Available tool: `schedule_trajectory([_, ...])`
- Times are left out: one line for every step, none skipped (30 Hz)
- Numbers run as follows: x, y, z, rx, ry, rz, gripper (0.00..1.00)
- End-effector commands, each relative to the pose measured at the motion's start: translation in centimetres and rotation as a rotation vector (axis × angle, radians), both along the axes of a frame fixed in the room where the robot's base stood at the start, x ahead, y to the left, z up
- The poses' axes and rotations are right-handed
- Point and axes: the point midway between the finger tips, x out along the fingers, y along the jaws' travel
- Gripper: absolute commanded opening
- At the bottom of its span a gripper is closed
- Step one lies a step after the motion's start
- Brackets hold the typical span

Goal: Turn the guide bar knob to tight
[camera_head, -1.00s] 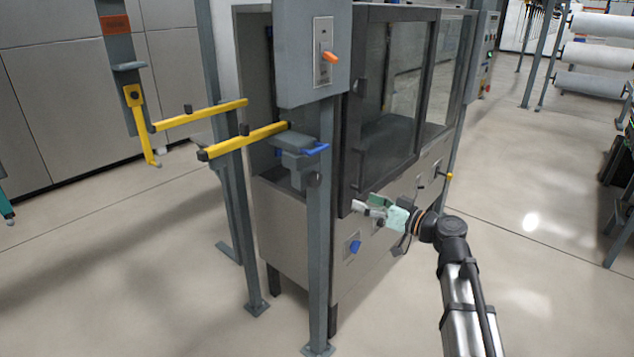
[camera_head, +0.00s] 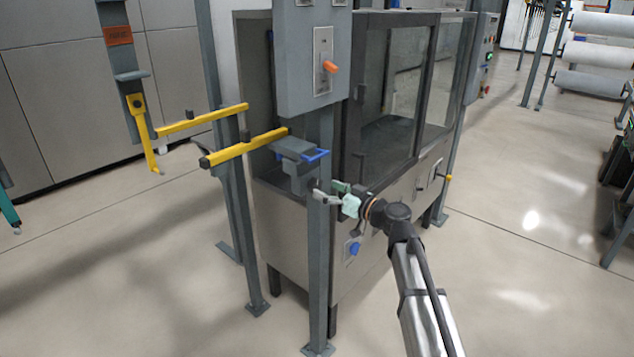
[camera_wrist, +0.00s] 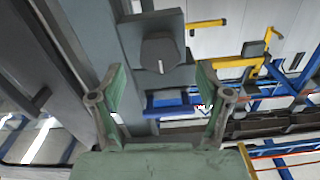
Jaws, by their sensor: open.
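The guide bar knob (camera_wrist: 160,52) is dark grey with a white pointer mark and sits on a grey block (camera_wrist: 135,32) in the wrist view. In the head view the knob (camera_head: 314,184) is small, on the grey post below the blue handle (camera_head: 315,155). Two yellow guide bars (camera_head: 243,148) extend left from the frame. My gripper (camera_head: 329,193) is close to the knob, at its right side. In the wrist view my gripper (camera_wrist: 161,77) has its fingers apart, with the knob ahead between their tips. I see no contact. Any tight or loose label is unreadable.
A grey panel with an orange switch (camera_head: 330,67) hangs above the knob. A blue knob (camera_head: 353,248) is on the cabinet front below my gripper. The glazed cabinet (camera_head: 390,110) stands behind.

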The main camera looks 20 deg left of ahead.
Motion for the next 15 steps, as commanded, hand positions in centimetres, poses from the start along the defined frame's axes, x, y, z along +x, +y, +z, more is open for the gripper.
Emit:
schedule_trajectory([0.5, 1.0, 0.2, 0.001, 0.001, 0.002, 0.77])
schedule_trajectory([0.6, 1.4, 0.2, 0.001, 0.001, 0.002, 0.77])
schedule_trajectory([0.8, 2.0, 0.2, 0.001, 0.001, 0.002, 0.77])
schedule_trajectory([0.9, 2.4, 0.2, 0.001, 0.001, 0.002, 0.77])
schedule_trajectory([1.0, 2.7, 0.2, 0.000, 0.000, 0.001, 0.77])
schedule_trajectory([1.1, 3.1, 0.2, 0.001, 0.000, 0.001, 0.77])
schedule_trajectory([1.2, 3.3, 0.2, 0.001, 0.000, 0.001, 0.77])
schedule_trajectory([1.2, 3.5, 0.1, 0.001, 0.000, 0.001, 0.77])
schedule_trajectory([1.3, 3.8, 0.1, 0.001, 0.000, 0.001, 0.77])
schedule_trajectory([1.3, 3.9, 0.1, 0.001, 0.000, 0.001, 0.77])
schedule_trajectory([1.4, 4.0, 0.1, 0.001, 0.000, 0.001, 0.77])
schedule_trajectory([1.4, 4.1, 0.1, 0.001, 0.000, 0.000, 0.77])
schedule_trajectory([1.4, 4.2, 0.0, 0.001, 0.000, 0.000, 0.77])
schedule_trajectory([1.4, 4.2, 0.0, 0.001, 0.000, 0.000, 0.77])
schedule_trajectory([1.4, 4.3, 0.0, 0.001, 0.000, 0.000, 0.77])
